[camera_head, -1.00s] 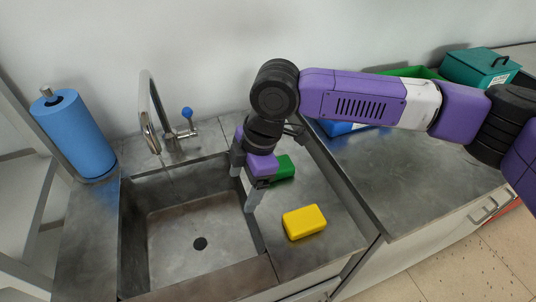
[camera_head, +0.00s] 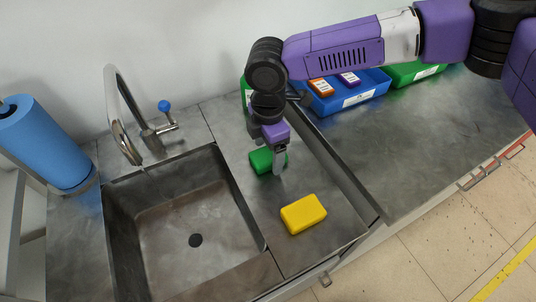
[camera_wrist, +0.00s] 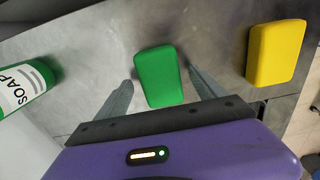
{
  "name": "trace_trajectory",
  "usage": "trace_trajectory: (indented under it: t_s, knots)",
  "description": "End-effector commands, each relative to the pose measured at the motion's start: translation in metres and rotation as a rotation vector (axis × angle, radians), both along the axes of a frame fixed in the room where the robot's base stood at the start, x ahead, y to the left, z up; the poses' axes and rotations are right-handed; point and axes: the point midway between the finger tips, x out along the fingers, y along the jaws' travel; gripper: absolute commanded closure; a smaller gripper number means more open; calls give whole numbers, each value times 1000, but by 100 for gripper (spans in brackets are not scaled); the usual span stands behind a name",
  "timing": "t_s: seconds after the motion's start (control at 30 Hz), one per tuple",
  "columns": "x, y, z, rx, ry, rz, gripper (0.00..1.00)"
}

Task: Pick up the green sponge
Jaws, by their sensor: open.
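The green sponge (camera_head: 262,160) lies on the metal counter to the right of the sink. In the wrist view the green sponge (camera_wrist: 159,76) sits between the two finger lines, a little beyond the fingertips. My gripper (camera_head: 279,163) is open and points down at the sponge, partly covering it in the head view. In the wrist view its two fingers (camera_wrist: 160,90) are spread on either side of the sponge. I cannot tell how far above the counter the fingertips are.
A yellow sponge (camera_head: 303,213) lies nearby on the same counter, with a gap between. A green soap bottle (camera_wrist: 26,84) stands behind my wrist. The sink (camera_head: 185,270) is to the left, with a faucet (camera_head: 122,110). A blue bin (camera_head: 362,92) stands at the back right.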

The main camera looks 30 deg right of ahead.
Motion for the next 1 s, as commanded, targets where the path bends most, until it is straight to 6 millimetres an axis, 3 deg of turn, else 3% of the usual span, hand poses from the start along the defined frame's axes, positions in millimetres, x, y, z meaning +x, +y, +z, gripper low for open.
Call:
trace_trajectory:
  t_s: [0.13, 0.37, 0.6, 0.7, 1.0]
  knots:
    - [0, 0, -11, 0, 0, -1, 20]
    - [0, 0, -12, 1, -1, -1, 22]
    - [0, 0, -12, 1, 0, -1, 69]
    - [0, 0, -12, 1, 0, -1, 85]
    - [0, 0, -9, 1, -1, -1, 85]
